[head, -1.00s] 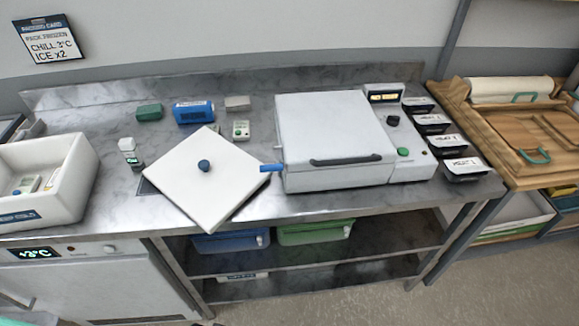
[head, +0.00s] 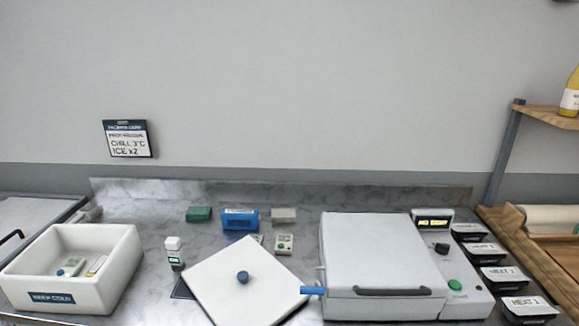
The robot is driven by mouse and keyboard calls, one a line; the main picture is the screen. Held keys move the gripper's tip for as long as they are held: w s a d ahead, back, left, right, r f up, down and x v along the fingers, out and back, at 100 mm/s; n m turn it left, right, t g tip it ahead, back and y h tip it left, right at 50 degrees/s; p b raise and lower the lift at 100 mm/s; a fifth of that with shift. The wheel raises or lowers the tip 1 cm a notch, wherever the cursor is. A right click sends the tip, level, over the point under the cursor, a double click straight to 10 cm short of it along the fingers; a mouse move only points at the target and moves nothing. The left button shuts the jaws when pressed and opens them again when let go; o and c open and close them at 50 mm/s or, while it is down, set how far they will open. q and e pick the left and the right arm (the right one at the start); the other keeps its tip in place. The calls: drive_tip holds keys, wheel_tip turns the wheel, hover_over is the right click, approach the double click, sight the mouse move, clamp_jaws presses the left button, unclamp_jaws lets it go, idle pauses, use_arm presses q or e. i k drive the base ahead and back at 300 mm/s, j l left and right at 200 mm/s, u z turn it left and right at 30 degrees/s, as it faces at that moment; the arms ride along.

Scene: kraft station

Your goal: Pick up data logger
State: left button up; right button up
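A small pale device with a dark screen and a green button (head: 284,244), which looks like a data logger, lies on the steel counter behind the white lid. A similar small device (head: 70,267) lies inside the white foam box (head: 124,258) at the left. I cannot tell for certain which is the data logger. Neither of my grippers is in view.
The white square lid (head: 230,285) with a blue knob lies at the front middle. A grey lidded machine (head: 375,255) fills the right middle, with several black trays (head: 502,278) beside it. Green (head: 199,214), blue (head: 240,219) and grey (head: 284,215) blocks lie at the back.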

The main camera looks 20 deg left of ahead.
sight(74, 265)
drive_tip(key=u, duration=1.95)
drive_tip(key=i+j+z, duration=0.3)
drive_tip(key=z, duration=0.15)
drive_tip(key=i+j+z, duration=0.4)
drive_tip(key=i+j, duration=0.05)
drive_tip(key=j, duration=0.05)
